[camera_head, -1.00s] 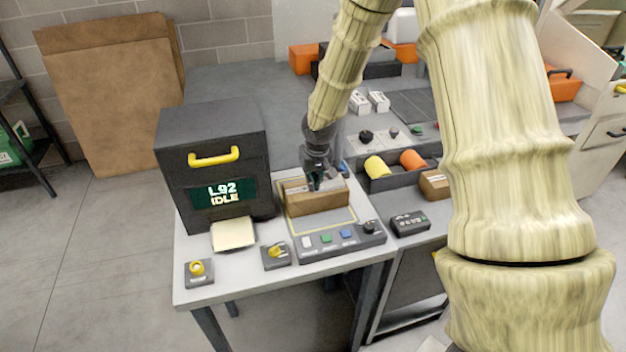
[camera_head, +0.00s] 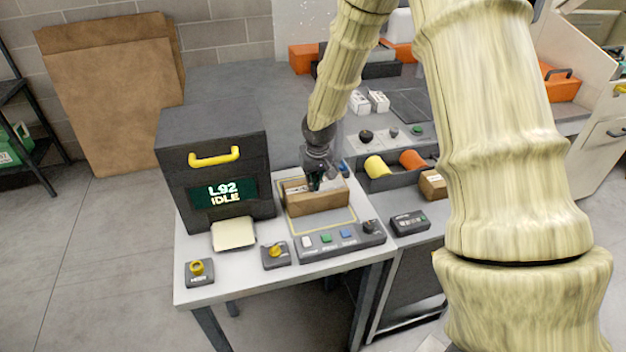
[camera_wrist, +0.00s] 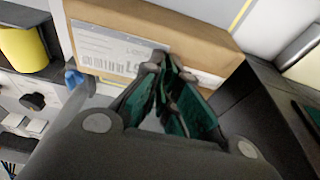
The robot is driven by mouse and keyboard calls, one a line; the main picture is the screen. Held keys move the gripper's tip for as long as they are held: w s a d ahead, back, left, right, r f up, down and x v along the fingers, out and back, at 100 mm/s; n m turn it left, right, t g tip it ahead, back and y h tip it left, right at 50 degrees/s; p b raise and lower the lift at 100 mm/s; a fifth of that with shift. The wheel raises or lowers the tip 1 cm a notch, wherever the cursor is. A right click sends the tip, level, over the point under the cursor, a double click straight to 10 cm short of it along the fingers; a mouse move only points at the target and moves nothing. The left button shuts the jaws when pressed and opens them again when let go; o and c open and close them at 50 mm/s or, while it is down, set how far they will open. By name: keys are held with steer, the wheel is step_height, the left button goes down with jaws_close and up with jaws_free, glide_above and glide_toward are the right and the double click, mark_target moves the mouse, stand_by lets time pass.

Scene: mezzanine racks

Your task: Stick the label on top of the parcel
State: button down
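The parcel (camera_head: 322,204) is a brown box on the bench, inside a yellow outline; the wrist view shows it close up (camera_wrist: 210,35). A white label (camera_wrist: 108,46) printed with a barcode lies against its top face, and shows as a small pale patch in the head view (camera_head: 296,189). My gripper (camera_wrist: 170,64) is over the parcel, fingers converging with tips together at the label's edge. It also shows in the head view (camera_head: 316,184). I cannot tell whether the tips pinch the label or only touch it.
A black printer box (camera_head: 215,165) reading "L92 IDLE" stands left, with a pale sheet (camera_head: 233,234) in front. A button panel (camera_head: 340,241) lies before the parcel. A tray with yellow (camera_head: 376,167) and orange rolls is at right, beside a small carton (camera_head: 433,184).

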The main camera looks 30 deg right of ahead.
steer(key=shift+s+f, duration=0.1)
steer(key=c, duration=1.6)
jaws_free()
steer(key=shift+o, duration=0.2)
steer(key=o, duration=0.4)
steer(key=shift+r+p, duration=2.8)
steer(key=shift+r, duration=0.75)
